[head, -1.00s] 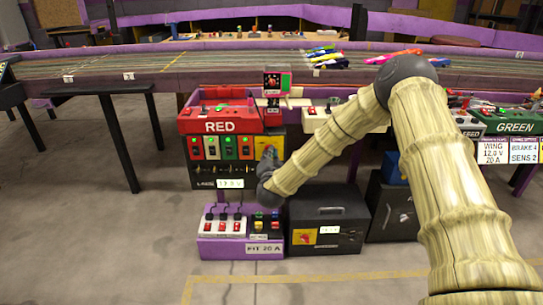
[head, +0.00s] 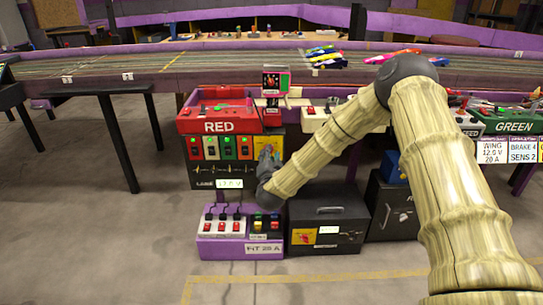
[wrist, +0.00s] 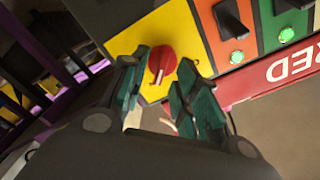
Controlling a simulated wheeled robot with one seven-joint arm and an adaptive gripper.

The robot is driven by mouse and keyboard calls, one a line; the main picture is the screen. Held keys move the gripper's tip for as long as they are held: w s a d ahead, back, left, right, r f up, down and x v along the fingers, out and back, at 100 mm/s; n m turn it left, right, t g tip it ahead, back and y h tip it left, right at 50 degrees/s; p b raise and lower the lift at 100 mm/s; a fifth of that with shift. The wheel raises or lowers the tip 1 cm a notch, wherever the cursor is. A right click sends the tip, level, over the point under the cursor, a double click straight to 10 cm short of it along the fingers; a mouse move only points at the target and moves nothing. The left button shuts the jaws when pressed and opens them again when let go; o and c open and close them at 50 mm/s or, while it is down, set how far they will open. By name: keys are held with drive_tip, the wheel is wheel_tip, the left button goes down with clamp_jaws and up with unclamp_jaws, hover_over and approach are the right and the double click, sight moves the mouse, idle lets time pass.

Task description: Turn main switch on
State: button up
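A red rotary knob (wrist: 162,60) with a pale pointer mark sits on a yellow plate (wrist: 192,35), in the wrist view. I take it to be the main switch. The same yellow plate (head: 276,143) is at the right end of the switch row on the RED station (head: 218,127) in the head view, where my gripper hides the knob. My gripper (wrist: 162,85) is open, with a teal finger on each side of the knob, close to it. I cannot tell whether the fingers touch it. The gripper (head: 266,156) also shows in the head view.
Black toggle switches with lit green lamps (wrist: 237,57) sit beside the plate. A purple-based switch box (head: 240,247) and a black case (head: 328,220) stand below on the floor. The GREEN station (head: 513,126) is at right. Open floor lies in front.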

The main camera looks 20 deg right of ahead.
drive_tip(key=v, duration=1.1)
drive_tip(key=shift+a, duration=0.1)
drive_tip(key=s+a+f+n+g+y, duration=0.2)
drive_tip(key=s+f+n+g+y, duration=0.1)
drive_tip(key=s+f, duration=0.7)
drive_tip(key=s+a+f+n+g+y, duration=0.3)
drive_tip(key=s+f, duration=0.4)
drive_tip(key=f, duration=0.6)
drive_tip(key=s+d+f+n+g, duration=0.2)
drive_tip(key=s+f+g, duration=0.15)
drive_tip(key=s, duration=0.85)
drive_tip(key=s+d+f+n+g+h, duration=0.1)
drive_tip(key=s+f+n+g, duration=0.2)
drive_tip(key=s, duration=0.8)
drive_tip(key=s+d+f+n+g, duration=0.15)
drive_tip(key=s+f+g, duration=0.3)
drive_tip(key=s, duration=0.75)
wheel_tip(320, 180, up, 32)
drive_tip(key=p, duration=3.1)
drive_tip(key=shift+w+d, duration=0.25)
drive_tip(key=shift+w, duration=0.2)
drive_tip(key=shift+m, duration=0.25)
